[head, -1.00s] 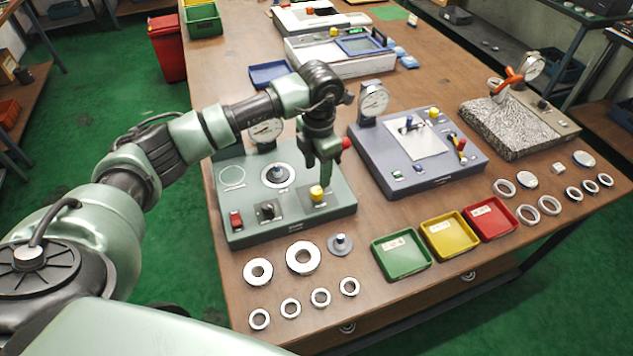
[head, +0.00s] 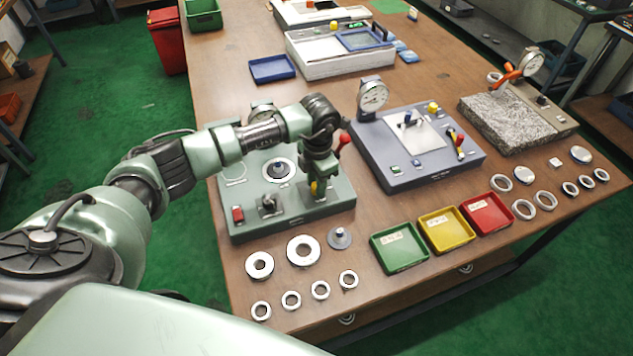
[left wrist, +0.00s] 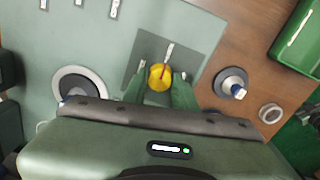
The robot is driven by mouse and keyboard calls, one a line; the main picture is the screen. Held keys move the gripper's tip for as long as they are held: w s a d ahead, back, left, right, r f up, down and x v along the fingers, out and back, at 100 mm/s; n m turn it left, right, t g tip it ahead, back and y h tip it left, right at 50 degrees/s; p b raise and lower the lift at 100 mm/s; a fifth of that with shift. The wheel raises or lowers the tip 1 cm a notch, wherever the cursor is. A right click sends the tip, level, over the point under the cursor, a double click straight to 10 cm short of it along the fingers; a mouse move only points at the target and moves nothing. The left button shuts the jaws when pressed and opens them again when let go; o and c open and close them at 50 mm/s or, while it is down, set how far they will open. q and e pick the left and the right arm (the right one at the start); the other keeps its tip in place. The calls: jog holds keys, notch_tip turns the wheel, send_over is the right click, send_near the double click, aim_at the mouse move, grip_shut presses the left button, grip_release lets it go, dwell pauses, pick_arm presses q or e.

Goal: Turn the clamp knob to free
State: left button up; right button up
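The yellow clamp knob (left wrist: 160,77) sits on a dark square plate (left wrist: 195,48) of the grey-green measuring device (head: 235,205). A line on top of the knob points roughly toward a white mark on the plate in the left wrist view. My left gripper (left wrist: 162,88) is lowered over the knob, one finger on each side. The fingers look slightly apart from the knob; firm contact does not show. In the head view my left gripper (head: 317,185) hides much of the knob. My right gripper is not in view.
A red-tipped lever (head: 343,140) stands close to my left gripper. The device also carries a round spindle (head: 279,170), a black switch (head: 269,204) and a red switch (head: 238,214). Loose rings (head: 303,250) and green, yellow and red trays (head: 400,250) lie in front.

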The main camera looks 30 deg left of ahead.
pick_arm(q)
grip_shut()
jog(key=shift+n, duration=0.3)
jog(key=n+b, duration=0.1)
jog(key=n, duration=0.1)
jog(key=shift+n, duration=0.3)
jog(key=n+b, duration=0.1)
jog(key=n, duration=0.4)
jog(key=shift+n, duration=0.3)
jog(key=n, duration=0.4)
jog(key=shift+w+b, duration=0.1)
jog(key=shift+b, duration=0.25)
jog(key=n, duration=0.5)
jog(key=shift+r+g, duration=0.1)
jog(key=shift+g, duration=0.2)
jog(key=shift+w+n, duration=0.1)
jog(key=shift+n, duration=0.2)
